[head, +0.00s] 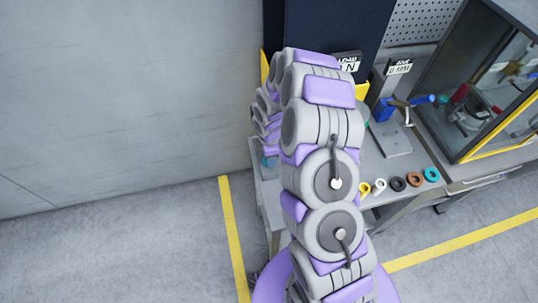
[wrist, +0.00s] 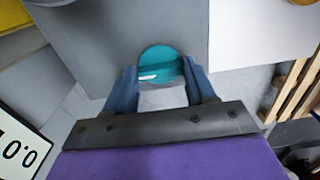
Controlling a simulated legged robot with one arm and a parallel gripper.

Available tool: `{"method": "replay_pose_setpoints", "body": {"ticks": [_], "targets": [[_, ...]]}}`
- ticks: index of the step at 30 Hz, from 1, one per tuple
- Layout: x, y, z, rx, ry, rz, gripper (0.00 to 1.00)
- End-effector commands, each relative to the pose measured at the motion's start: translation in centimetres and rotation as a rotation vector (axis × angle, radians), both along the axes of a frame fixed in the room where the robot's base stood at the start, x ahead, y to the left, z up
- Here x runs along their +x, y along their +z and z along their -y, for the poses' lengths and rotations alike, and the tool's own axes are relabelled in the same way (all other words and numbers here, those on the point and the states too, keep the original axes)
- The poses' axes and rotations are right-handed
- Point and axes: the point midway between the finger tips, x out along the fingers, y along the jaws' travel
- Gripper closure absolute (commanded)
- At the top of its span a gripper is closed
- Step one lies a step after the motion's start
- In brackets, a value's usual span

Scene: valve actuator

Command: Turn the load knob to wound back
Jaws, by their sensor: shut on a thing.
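The teal round knob (wrist: 160,60) shows in the wrist view, set against a grey block (wrist: 110,30). A short white mark lies on its face, to the left of the middle. My gripper (wrist: 159,70) has one blue-grey finger on each side of the knob and is shut on it. The lower part of the knob's surroundings shows pale grey between the fingers. A sign reading LOAD N (head: 348,63) is partly covered by my arm there.
A blue-handled device (head: 392,110) and several coloured rings (head: 398,184) stand on the grey bench right of my arm. A glass-fronted cabinet (head: 495,90) is farther right. A wall (head: 120,100) rises at left. In the wrist view, wooden slats (wrist: 292,90) are at right.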

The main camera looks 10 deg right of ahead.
Motion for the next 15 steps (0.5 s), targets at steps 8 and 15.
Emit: {"method": "replay_pose_setpoints", "body": {"ticks": [8, 15], "targets": [[0.53, 0.30, -0.03, 0.002, 0.007, 0.015, 0.75], [0.50, 0.27, -0.03, 0.002, 0.007, 0.014, 0.37]]}}
